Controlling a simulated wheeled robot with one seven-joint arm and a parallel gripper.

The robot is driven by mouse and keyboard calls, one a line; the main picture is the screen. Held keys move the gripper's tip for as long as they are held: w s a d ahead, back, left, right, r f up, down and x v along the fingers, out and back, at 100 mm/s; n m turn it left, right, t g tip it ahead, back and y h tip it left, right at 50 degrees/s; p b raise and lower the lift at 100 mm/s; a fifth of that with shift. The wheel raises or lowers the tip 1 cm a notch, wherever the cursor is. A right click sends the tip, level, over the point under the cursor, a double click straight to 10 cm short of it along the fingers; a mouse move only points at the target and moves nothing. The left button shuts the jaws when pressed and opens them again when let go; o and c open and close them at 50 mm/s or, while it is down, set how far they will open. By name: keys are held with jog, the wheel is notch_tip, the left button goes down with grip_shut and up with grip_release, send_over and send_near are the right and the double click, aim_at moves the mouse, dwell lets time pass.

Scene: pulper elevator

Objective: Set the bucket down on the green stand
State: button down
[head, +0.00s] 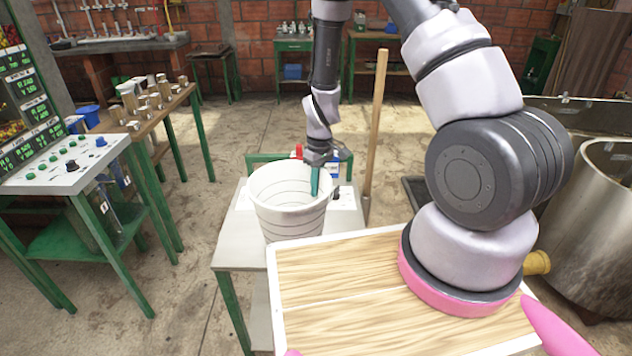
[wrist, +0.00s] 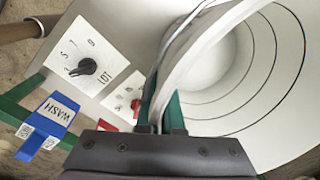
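The white bucket (head: 290,215) is upright in the middle of the head view. Its open inside with dark ring lines shows in the wrist view (wrist: 235,75). My gripper (head: 316,180) is at its far right rim. In the wrist view my gripper's teal fingers (wrist: 161,110) lie on either side of the rim, closed on it. A stand with a pale top (head: 236,245) and green legs is under the bucket. I cannot tell whether the bucket's base touches it. The bucket hides much of the top.
A dial panel (wrist: 83,55) and a blue WASH tag (wrist: 52,115) are beside the bucket. A wooden pole (head: 376,125) stands behind at right. A wooden board (head: 340,290) is in front. A control desk (head: 65,170) is at left, metal tanks (head: 600,220) at right.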

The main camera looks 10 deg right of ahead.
jog(key=shift+f, duration=0.15)
jog(key=c, duration=1)
grip_release()
jog(key=s+d+r+m+t+y, duration=0.1)
jog(key=s+d+r+m+t, duration=0.15)
jog(key=r, duration=1.35)
jog(key=s+d+r+m+t, duration=0.1)
jog(key=d+r+m, duration=0.2)
jog(key=r, duration=1.4)
jog(key=s+d+r+m+t, duration=0.4)
jog(key=s+r+m, duration=0.1)
jog(key=s+r, duration=0.7)
jog(key=shift+s+d+r, duration=0.2)
jog(key=shift+s+r, duration=0.15)
jog(key=shift+s, duration=0.4)
